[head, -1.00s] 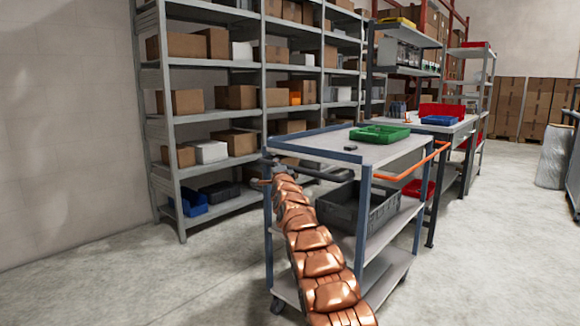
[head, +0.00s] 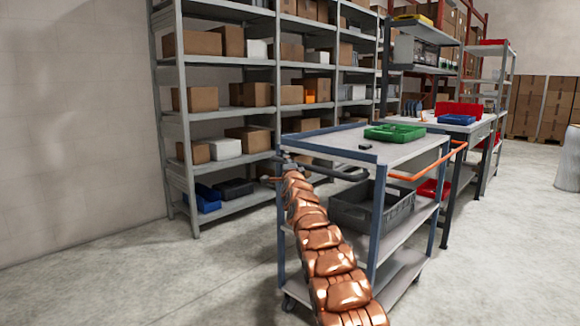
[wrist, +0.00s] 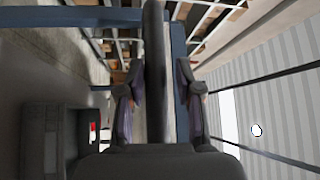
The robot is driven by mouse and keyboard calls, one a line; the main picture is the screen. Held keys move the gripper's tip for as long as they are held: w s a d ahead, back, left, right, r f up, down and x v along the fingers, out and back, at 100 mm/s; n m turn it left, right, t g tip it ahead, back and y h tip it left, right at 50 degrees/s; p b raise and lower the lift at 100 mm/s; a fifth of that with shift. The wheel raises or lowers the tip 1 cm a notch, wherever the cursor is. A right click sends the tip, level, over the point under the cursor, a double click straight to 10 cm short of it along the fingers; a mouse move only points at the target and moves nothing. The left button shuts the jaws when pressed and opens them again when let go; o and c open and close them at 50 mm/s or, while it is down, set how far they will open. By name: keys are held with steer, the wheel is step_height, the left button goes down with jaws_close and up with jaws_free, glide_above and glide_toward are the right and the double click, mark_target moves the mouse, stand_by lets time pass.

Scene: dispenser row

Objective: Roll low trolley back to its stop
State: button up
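The low trolley (head: 378,240) is a grey three-deck cart with blue posts, standing right of centre in the head view. A dark bar handle (head: 345,174) sticks out at its near left end, and an orange handle (head: 440,167) is at its right end. My gripper (head: 289,162) is at the left end of the dark handle, small and partly hidden by my copper arm. In the wrist view, the dark bar (wrist: 154,70) runs between my gripper's two fingers (wrist: 157,85), with a visible gap on each side. I cannot make out a stop.
The trolley carries a green tray (head: 394,133), a small dark item and a grey crate (head: 360,208). Tall shelving (head: 186,120) with boxes stands behind. A workbench (head: 470,127) with blue and red bins is beyond the trolley. Floor at left front is clear.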

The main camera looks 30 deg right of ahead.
steer(key=o, duration=0.3)
steer(key=shift+w+a+r, duration=0.1)
steer(key=shift+a+r, duration=0.05)
steer(key=shift+a, duration=0.25)
steer(key=shift+d, duration=0.25)
steer(key=v, duration=0.7)
steer(key=shift+s, duration=0.3)
steer(key=shift+a, duration=0.1)
stand_by(0.5)
